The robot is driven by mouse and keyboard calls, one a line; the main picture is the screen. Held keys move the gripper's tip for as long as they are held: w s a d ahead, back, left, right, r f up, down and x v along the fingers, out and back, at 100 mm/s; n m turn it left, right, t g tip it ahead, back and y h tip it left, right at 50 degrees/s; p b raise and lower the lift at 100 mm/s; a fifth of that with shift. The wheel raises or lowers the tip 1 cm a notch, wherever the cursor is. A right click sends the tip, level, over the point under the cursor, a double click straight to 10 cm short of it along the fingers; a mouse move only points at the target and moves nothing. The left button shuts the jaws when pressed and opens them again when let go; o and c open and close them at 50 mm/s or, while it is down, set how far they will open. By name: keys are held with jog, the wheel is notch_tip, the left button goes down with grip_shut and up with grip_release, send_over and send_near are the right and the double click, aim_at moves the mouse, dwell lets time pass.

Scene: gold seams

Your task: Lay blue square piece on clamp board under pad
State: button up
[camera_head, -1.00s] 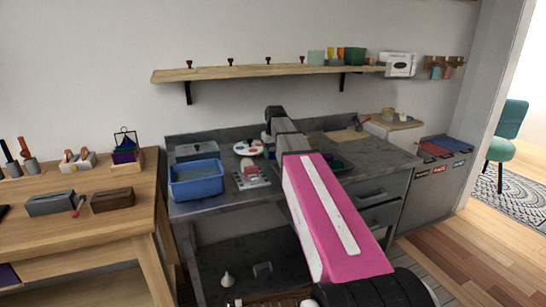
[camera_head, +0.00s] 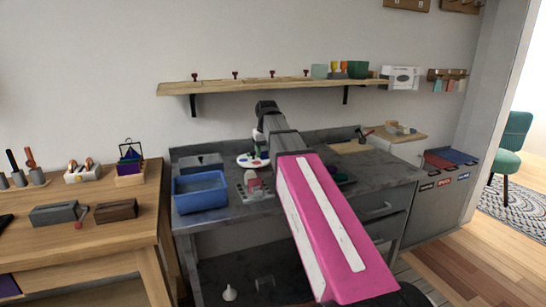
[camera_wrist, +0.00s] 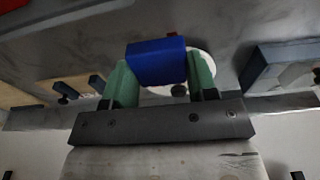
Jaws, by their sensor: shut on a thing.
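My gripper (camera_wrist: 162,72) has green fingers and is shut on the blue piece (camera_wrist: 157,61), held between the fingertips in the wrist view. The piece hangs above the grey bench; a white round thing lies partly hidden behind it. In the head view my arm reaches over the bench, and the fingers and piece cannot be made out. A small grey board with a pinkish block (camera_head: 255,185), perhaps the clamp board and its pad, stands on the bench left of my pink arm link.
A blue bin (camera_head: 200,192) stands on the bench left of the board. A white palette with coloured spots (camera_head: 251,160) lies behind the board. A wooden shelf (camera_head: 260,86) runs along the wall above. A wooden table (camera_head: 100,230) stands at left.

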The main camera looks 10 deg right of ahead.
jog(key=s+a+r, duration=0.3)
jog(key=s+d+f, duration=0.1)
jog(key=s+d, duration=0.2)
jog(key=s, duration=0.1)
jog(key=s+d+f+m, duration=0.1)
jog(key=s+d, duration=0.1)
jog(key=s, duration=0.2)
jog(key=s+d+f+m, duration=0.1)
jog(key=s+d, duration=0.2)
jog(key=shift+s+d+f, duration=0.35)
jog(key=shift+s+f, duration=0.05)
jog(key=w+a+r+n, duration=0.1)
jog(key=w+a+r, duration=0.1)
jog(key=w, duration=0.4)
jog(key=w+a+r+n, duration=0.1)
jog(key=w+a+r, duration=0.1)
jog(key=w, duration=0.4)
jog(key=w+d+f, duration=0.1)
jog(key=d+f, duration=0.1)
jog(key=d, duration=0.1)
jog(key=w+d+f, duration=0.2)
jog(key=d, duration=0.1)
jog(key=w+d+f, duration=0.2)
jog(key=d+f, duration=0.1)
jog(key=d, duration=0.1)
jog(key=shift+w, duration=0.15)
jog(key=shift+f, duration=2.05)
